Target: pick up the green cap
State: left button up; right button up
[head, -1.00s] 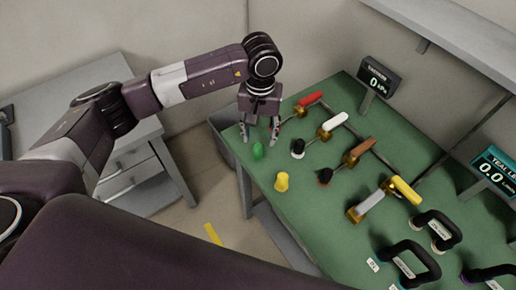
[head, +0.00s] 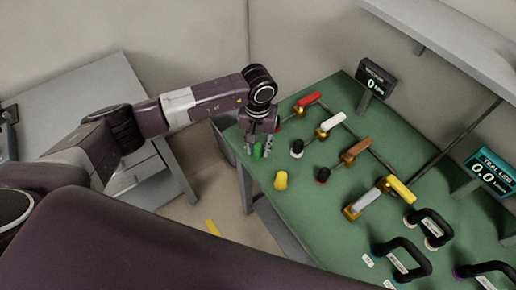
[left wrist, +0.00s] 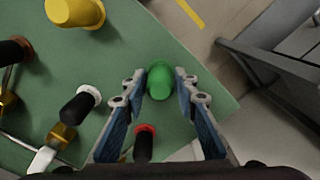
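The green cap (head: 257,151) stands on the green table near its left edge. In the left wrist view the green cap (left wrist: 160,80) shows between the fingertips. My left gripper (head: 257,154) is open and pointed down over the cap, with one finger on each side. In the left wrist view the gripper's blue-padded fingers (left wrist: 160,98) are apart, with a visible gap to the cap on both sides. Whether a finger touches the cap lower down I cannot tell. My right gripper is not in view.
Valves with red (head: 308,99), white (head: 332,122), brown and yellow handles stand to the right. A grey side table (head: 80,100) is at left.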

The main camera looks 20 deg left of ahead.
pick_arm(q)
jog(key=c, duration=0.3)
jog(key=shift+r, duration=0.15)
jog(key=shift+r, duration=0.3)
notch_tip(320, 180, up, 19)
jog(key=b, duration=0.4)
jog(key=shift+b, duration=0.4)
jog(key=shift+r, duration=0.15)
notch_tip(320, 180, up, 4)
jog(key=r+p, duration=0.1)
jog(key=p, duration=0.1)
send_over(258, 145)
jog(key=shift+f, duration=0.25)
jog(key=shift+r, duration=0.1)
